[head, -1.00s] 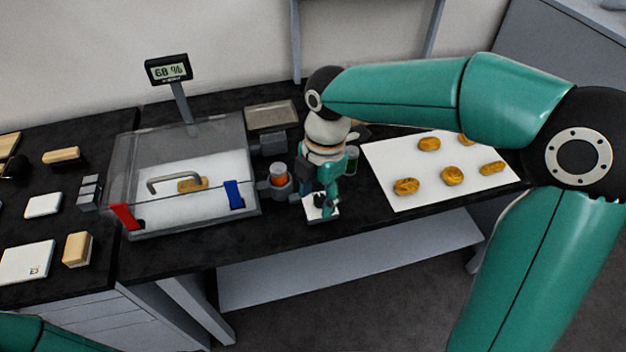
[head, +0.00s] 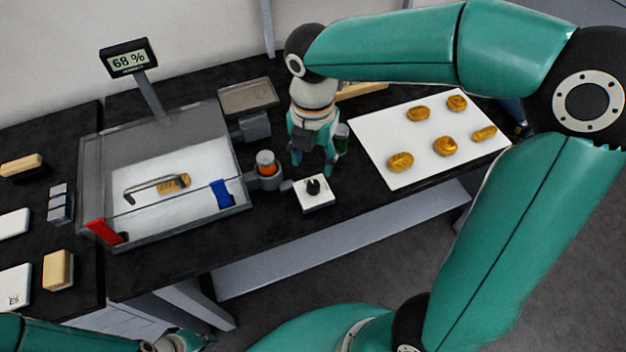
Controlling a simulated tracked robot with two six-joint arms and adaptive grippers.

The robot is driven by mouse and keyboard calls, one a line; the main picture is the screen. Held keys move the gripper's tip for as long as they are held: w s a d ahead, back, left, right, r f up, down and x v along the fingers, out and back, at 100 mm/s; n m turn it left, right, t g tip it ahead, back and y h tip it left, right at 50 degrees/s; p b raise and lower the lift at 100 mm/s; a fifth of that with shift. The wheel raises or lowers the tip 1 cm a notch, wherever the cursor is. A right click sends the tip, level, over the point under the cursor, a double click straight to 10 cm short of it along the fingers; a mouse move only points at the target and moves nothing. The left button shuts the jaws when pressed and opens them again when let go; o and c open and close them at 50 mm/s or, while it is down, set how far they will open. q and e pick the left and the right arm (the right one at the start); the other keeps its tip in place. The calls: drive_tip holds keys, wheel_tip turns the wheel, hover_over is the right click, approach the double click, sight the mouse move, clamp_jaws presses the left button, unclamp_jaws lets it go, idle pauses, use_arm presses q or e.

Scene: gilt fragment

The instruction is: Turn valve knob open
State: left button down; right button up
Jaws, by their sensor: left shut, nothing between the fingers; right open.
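The valve knob (head: 314,186) is a small black knob on a white square block at the front edge of the black bench. My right gripper (head: 314,166) is open and points down just behind the knob, apart from it as far as I can tell. The knob is uncovered, but its turn angle is too small to read. My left gripper (head: 186,341) is shut and empty at the bottom edge, low in front of the bench and far from the knob; it is partly cut off.
Left of the knob are an orange-filled cylinder (head: 266,163) and a clear chamber (head: 90,170) holding a gilt fragment. A display (head: 128,58) reads 68 %. A white sheet (head: 375,155) with several golden pieces lies to the right. A small jar (head: 341,135) stands beside my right gripper.

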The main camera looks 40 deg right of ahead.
sight(313, 184)
wheel_tip(313, 184, down, 8)
drive_tip(key=shift+r, duration=0.1)
idle(0.4)
clamp_jaws()
